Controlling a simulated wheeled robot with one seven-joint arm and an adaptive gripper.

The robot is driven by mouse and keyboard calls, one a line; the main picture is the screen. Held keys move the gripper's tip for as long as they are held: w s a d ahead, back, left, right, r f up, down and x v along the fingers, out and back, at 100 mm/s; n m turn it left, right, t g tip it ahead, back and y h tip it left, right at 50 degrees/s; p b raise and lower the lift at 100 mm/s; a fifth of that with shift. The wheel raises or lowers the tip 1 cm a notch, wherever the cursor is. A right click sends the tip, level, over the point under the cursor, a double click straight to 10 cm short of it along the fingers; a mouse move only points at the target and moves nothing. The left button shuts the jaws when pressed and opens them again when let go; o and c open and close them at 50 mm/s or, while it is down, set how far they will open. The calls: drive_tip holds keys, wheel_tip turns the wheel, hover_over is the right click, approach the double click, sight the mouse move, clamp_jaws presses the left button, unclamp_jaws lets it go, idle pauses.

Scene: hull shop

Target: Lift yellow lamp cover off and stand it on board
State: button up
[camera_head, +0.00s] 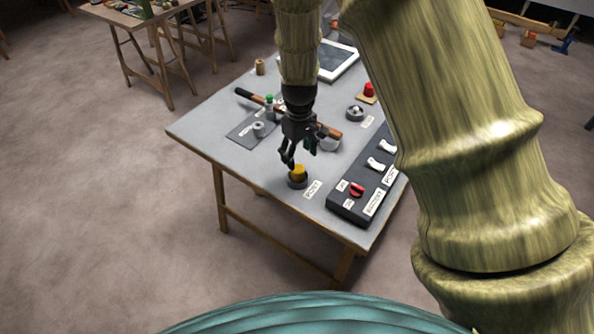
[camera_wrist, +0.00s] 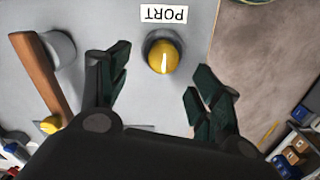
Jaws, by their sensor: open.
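The yellow lamp cover (camera_head: 299,171) sits on a dark round base near the front edge of the grey table, beside a PORT label. In the wrist view the cover (camera_wrist: 163,57) has a pale streak on top, and its dark base shows around it. My gripper (camera_head: 291,158) points down just above and behind the cover.
A black switch box (camera_head: 346,206) with a red knob and white switches stands at the right. A wooden-handled tool (camera_head: 327,129) lies behind my gripper.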

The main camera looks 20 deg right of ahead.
sight(298, 168)
drive_tip(key=shift+s+a+f+p, duration=0.1)
drive_tip(key=shift+f+p, duration=0.45)
drive_tip(key=shift+f, duration=0.5)
drive_tip(key=shift+s+a+f+p, duration=0.1)
drive_tip(key=shift+f+p, duration=0.4)
drive_tip(key=shift+f, duration=0.55)
drive_tip(key=shift+f+p, duration=0.3)
drive_tip(key=shift+f, duration=0.95)
drive_tip(key=c, duration=0.9)
